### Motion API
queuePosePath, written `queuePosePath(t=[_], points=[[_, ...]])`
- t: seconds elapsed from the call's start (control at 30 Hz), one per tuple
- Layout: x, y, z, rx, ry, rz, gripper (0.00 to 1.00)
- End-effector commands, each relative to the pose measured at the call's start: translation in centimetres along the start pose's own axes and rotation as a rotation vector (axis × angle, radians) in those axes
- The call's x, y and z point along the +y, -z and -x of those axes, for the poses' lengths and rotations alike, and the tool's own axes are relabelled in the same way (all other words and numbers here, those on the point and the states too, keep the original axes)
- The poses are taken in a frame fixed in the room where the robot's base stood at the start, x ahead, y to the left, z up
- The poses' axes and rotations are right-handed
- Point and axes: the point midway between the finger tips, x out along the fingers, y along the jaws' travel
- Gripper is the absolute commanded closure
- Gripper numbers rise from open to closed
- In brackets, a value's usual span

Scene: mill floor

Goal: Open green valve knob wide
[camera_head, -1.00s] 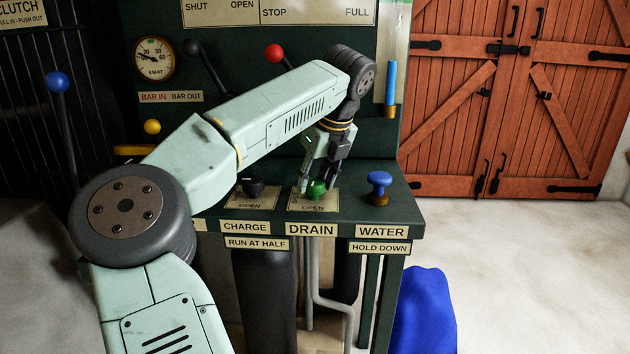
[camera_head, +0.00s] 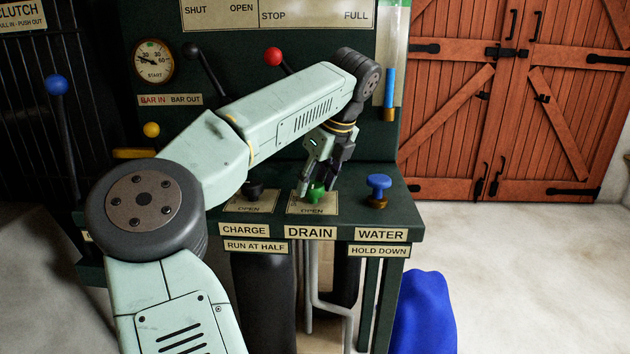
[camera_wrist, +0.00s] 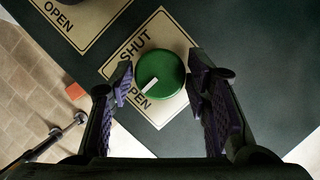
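The green valve knob (camera_head: 317,193) stands on the DRAIN plate (camera_head: 327,207) on the dark green desk. In the wrist view the knob (camera_wrist: 160,68) is a round green cap. Its white mark points down and left, with the word SHUT on the plate at its upper left. My gripper (camera_head: 314,190) points down over the knob. In the wrist view its two dark padded fingers (camera_wrist: 160,82) flank the knob left and right, very close to its rim. A thin gap seems to show on the left; contact on the right is unclear.
A black knob (camera_head: 254,189) on the CHARGE plate is left of the green one. A blue WATER knob (camera_head: 379,186) stands to the right. Red-topped (camera_head: 273,56) and black levers rise from the panel behind my arm.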

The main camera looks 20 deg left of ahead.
Motion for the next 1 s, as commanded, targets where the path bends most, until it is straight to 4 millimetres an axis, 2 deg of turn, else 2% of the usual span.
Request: queuePosePath(t=[0.17,0.5,0.57,0.9,1.0], points=[[0.0,0.0,0.0,0.0,0.0,-0.001,0.42],[0.0,0.0,0.3,-0.001,0.001,-0.001,0.42],[-0.1,0.0,0.9,-0.001,0.002,-0.001,0.42],[-0.1,0.0,6.2,0.0,0.003,-0.002,0.42],[-0.1,0.0,7.1,0.0,0.002,-0.001,0.42]])
